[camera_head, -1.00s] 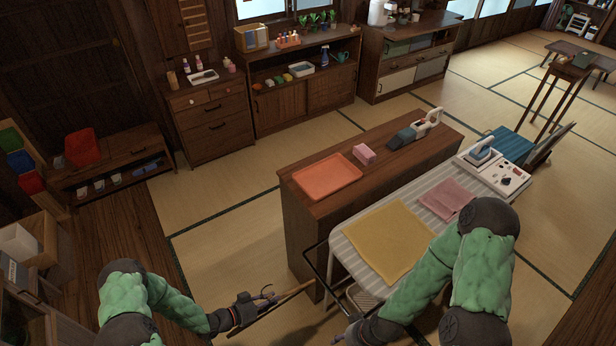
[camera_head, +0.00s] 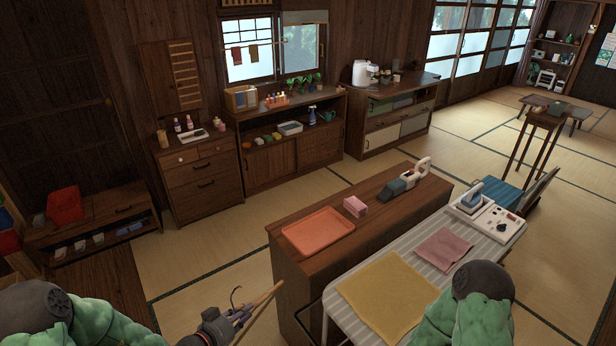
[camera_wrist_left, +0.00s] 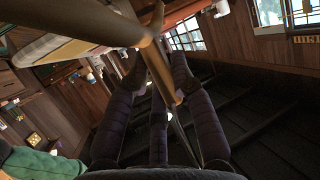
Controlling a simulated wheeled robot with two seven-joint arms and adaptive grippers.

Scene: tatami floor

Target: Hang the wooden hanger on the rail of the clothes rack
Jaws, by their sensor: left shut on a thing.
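The wooden hanger (camera_head: 262,298) is at the lower middle of the head view, slanting up to the right, with its thin hook (camera_head: 236,293) above the fingers. My left gripper (camera_head: 238,316) is shut on it, in front of the low brown table's left end. In the left wrist view the hanger's wood (camera_wrist_left: 156,62) crosses between the dark fingers of my left gripper (camera_wrist_left: 158,82). A thin dark frame (camera_head: 299,316) stands at the ironing board's near end; I cannot tell whether it is the clothes rack. My right gripper is out of view.
The brown table (camera_head: 300,268) carries an orange tray (camera_head: 318,232) and a pink block (camera_head: 355,206). The striped ironing board (camera_head: 432,254) beside it holds a yellow cloth (camera_head: 388,292), a pink cloth (camera_head: 445,248) and an iron (camera_head: 470,196). Tatami floor (camera_head: 215,235) is clear left of the table.

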